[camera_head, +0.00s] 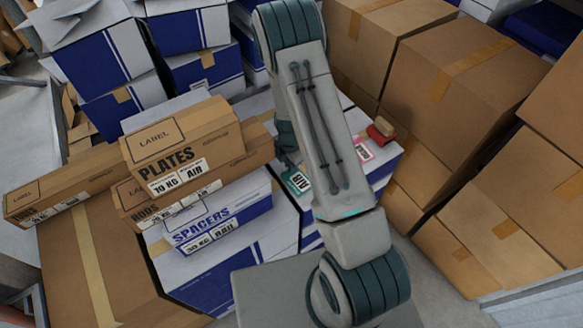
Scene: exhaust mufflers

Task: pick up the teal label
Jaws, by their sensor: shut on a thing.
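The teal label (298,181) is a small tag with a white panel reading "AIR", just left of my forearm near the middle of the view. My gripper (290,164) is mostly hidden behind my own arm, with only a dark part of it showing just above the label. It is shut on the teal label, whose upper edge meets it. The label is over the white and blue boxes (308,222). I cannot tell how far it is above the surface.
A pink label (366,149) and a red-and-brown hand tool (381,130) lie right of my arm. Brown cartons marked "PLATES" (185,147) and a "SPACERS" box (218,226) are stacked at left. Large brown cartons (460,75) fill the right side. Grey floor shows at lower right.

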